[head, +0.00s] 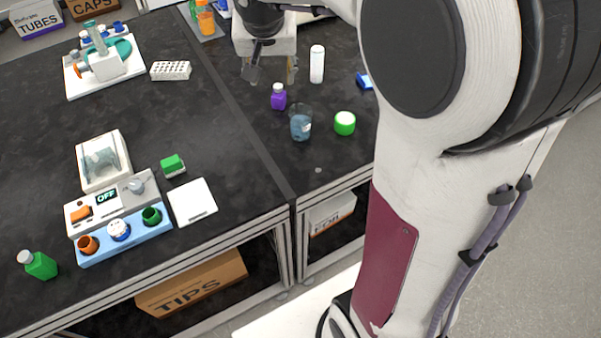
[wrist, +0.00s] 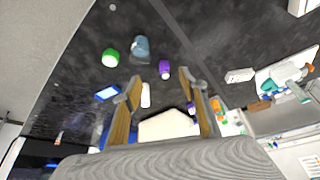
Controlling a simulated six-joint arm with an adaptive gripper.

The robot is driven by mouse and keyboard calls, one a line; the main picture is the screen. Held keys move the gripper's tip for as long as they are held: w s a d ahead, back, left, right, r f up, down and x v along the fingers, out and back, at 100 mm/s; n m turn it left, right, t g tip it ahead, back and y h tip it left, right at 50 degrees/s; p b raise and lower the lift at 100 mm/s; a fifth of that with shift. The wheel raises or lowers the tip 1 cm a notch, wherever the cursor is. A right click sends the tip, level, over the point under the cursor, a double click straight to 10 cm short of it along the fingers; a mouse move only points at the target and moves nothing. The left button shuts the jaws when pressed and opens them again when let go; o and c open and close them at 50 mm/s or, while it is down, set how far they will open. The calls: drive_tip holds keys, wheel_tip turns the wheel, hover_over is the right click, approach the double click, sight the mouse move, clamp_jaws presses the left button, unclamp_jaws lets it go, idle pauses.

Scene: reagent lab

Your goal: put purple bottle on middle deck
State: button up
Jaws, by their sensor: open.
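The purple bottle (head: 278,97) with a light cap stands upright on the black bench in the head view. It also shows in the wrist view (wrist: 165,70), past the fingertips and in line with the space between them. My gripper (head: 272,75) is open and empty, just behind the bottle in the head view and apart from it. Its two fingers (wrist: 165,84) are spread wide in the wrist view. Another small purple object (wrist: 190,107) is partly hidden beside the right finger. I cannot tell which surface is the middle deck.
A blue item (head: 364,80) lies further right. A white rack (head: 171,70) is left. Bench left of the bottle is clear.

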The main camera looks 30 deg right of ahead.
drive_tip(key=s+a+n+y, duration=0.1)
drive_tip(key=s+a+n, duration=0.1)
drive_tip(key=s, duration=1)
drive_tip(key=s+a+r+n+t+y, duration=0.1)
drive_tip(key=s+a+n, duration=0.2)
drive_tip(key=s, duration=1)
drive_tip(key=a, duration=0.2)
drive_tip(key=shift+s+a+n+t, duration=0.15)
drive_tip(key=shift+a+n+t, duration=0.15)
